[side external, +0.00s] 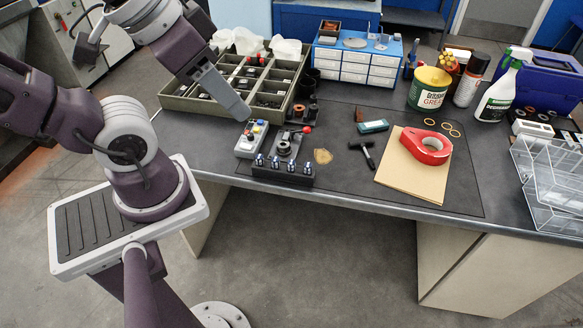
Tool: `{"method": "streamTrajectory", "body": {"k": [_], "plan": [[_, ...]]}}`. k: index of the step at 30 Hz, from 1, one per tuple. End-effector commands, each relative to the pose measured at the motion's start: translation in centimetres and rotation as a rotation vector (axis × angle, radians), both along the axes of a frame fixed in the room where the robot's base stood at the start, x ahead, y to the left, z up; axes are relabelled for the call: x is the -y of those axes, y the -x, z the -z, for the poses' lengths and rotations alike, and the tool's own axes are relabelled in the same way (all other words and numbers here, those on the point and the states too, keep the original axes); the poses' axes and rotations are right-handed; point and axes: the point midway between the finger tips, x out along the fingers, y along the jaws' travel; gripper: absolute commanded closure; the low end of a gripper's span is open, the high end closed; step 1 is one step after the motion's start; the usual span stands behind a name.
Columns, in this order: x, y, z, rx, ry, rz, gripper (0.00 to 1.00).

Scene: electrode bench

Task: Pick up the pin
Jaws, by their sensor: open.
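A dark block (283,173) stands near the front edge of the bench, with several small pale-blue-topped pins (275,161) upright along it. They are too small here to tell which pin the task means. A dark round fitting (284,147) sits just behind the pins. My gripper (241,112) reaches down from the upper left, above and behind a grey control box (251,139) with coloured buttons. It is seen side-on, left of and above the block, apart from the pins. I see nothing held in it.
A compartment tray (180,103) lies behind my gripper. Blue-and-white drawers (355,66) stand at the back. A hammer (363,152), a teal box (374,126), and a red tape dispenser (427,148) lie to the right. A grease tin (429,91) stands behind them. Some mat around the hammer is clear.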

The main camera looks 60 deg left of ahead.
Motion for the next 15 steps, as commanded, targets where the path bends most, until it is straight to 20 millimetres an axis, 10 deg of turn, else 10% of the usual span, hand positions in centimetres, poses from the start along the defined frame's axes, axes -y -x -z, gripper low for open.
{"method": "streamTrajectory", "body": {"k": [8,15], "plan": [[-3.6,-6.4,2.3,-0.178,-0.252,0.214,0.55],[-9.6,-15.7,13.1,-0.436,-0.41,0.791,0.55]]}}
